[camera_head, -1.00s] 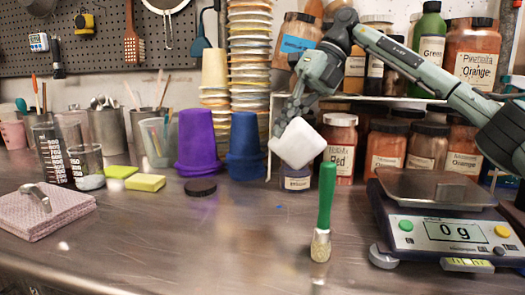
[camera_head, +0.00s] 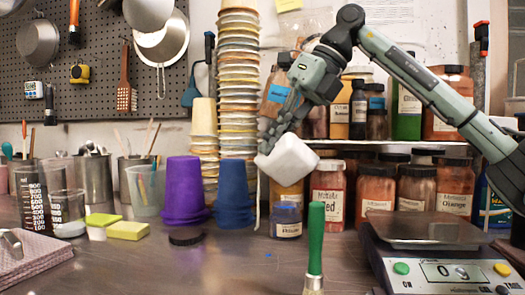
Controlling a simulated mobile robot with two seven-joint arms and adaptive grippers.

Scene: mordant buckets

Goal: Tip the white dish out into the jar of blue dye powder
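The white dish (camera_head: 288,158) is tipped steeply, its pale outer side towards me. My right gripper (camera_head: 272,135) is shut on its upper left edge and holds it in the air. The small jar of blue dye powder (camera_head: 286,222), with a pale label and blue at its top, stands upright on the bench below the dish. The dish is apart from the jar in the picture. Its inside is hidden, and I see no powder falling. My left gripper is not in view.
A black lid (camera_head: 186,237) lies left of the jar. A blue bucket (camera_head: 233,195) and purple bucket (camera_head: 184,190) stand left behind. A green-handled brush (camera_head: 315,240) stands in front, a scale (camera_head: 430,262) at right. Labelled jars (camera_head: 328,195) crowd close behind.

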